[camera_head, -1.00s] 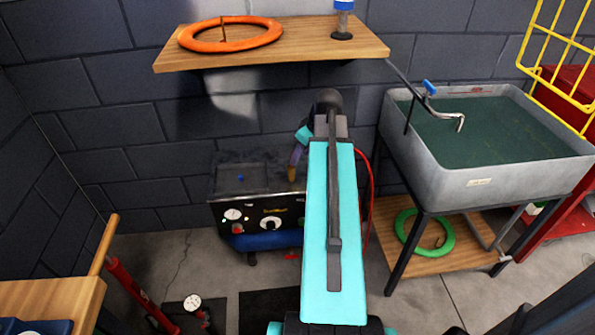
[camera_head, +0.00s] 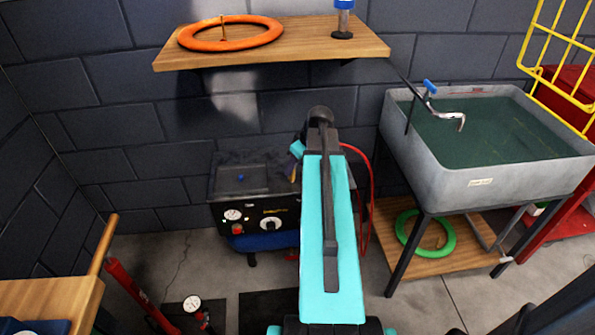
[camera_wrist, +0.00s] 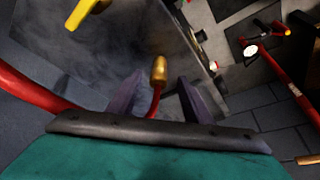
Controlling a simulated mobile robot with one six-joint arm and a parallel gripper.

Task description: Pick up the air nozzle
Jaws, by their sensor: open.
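The air nozzle (camera_wrist: 159,70) looks like a brass-coloured tip on a short red piece. In the wrist view it shows between and just beyond the two dark purple fingers of my gripper (camera_wrist: 156,97). The fingers are apart, with a visible gap to the nozzle on both sides. In the head view my gripper (camera_head: 294,165) is over the right part of the dark compressor (camera_head: 228,183), mostly hidden by my arm. Only a small yellowish bit shows there, so I cannot tell how the nozzle rests.
A red hose (camera_head: 369,205) loops right of the compressor, and passes left of my gripper in the wrist view (camera_wrist: 30,92). A wooden shelf (camera_head: 345,50) hangs above. A grey sink (camera_head: 440,170) stands right. A red pump (camera_head: 130,286) stands front left.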

